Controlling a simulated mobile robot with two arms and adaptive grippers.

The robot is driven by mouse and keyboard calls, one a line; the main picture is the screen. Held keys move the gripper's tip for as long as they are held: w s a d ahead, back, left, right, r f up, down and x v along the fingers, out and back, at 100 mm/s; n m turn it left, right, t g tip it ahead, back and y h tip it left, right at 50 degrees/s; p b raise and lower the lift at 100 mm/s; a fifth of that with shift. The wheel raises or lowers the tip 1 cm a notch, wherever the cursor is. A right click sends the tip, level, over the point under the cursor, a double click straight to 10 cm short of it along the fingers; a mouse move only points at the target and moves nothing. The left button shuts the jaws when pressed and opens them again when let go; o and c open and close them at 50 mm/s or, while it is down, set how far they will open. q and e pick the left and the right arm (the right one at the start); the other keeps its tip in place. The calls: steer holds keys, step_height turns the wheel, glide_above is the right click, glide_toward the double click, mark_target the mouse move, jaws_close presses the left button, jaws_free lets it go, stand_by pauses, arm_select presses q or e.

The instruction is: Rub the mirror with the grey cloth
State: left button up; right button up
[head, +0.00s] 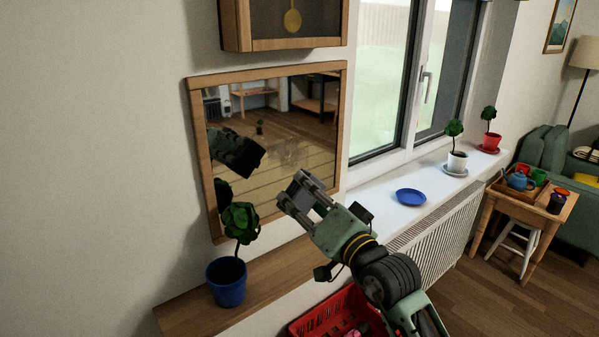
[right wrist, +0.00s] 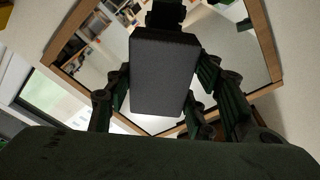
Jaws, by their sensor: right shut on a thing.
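The mirror (head: 285,140) hangs on the wall in a wooden frame and reflects the room and part of my arm. A smudgy patch (head: 287,153) shows near its middle. My right gripper (head: 297,194) is in front of the mirror's lower right part, shut on the grey cloth (head: 303,185), which looks like a dark block. In the right wrist view the grey cloth (right wrist: 163,75) sits between the fingers, with the mirror (right wrist: 228,50) behind it. I cannot tell whether the cloth touches the glass. My left gripper is not in view.
A wooden shelf (head: 245,283) below the mirror bears a blue pot with a plant (head: 227,280) at its left. A clock case (head: 285,25) hangs above. The white sill (head: 385,215) holds a blue plate (head: 411,197) and potted plants. A red crate (head: 340,315) stands below.

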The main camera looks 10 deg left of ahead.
mark_target(271, 160)
steer(key=a+r, duration=0.1)
steer(key=w+a+r, duration=0.1)
steer(key=r, duration=0.1)
steer(key=shift+w+r, duration=0.15)
steer(key=shift+w, duration=0.05)
steer(key=b+x, duration=0.1)
steer(key=x, duration=0.4)
steer(key=shift+a, duration=0.4)
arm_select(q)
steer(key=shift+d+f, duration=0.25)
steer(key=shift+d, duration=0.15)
arm_select(e)
steer(key=shift+w, duration=0.1)
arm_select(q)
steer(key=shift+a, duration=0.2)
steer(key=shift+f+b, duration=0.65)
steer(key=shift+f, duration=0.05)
arm_select(e)
steer(key=shift+x, duration=0.95)
steer(key=shift+f, duration=0.25)
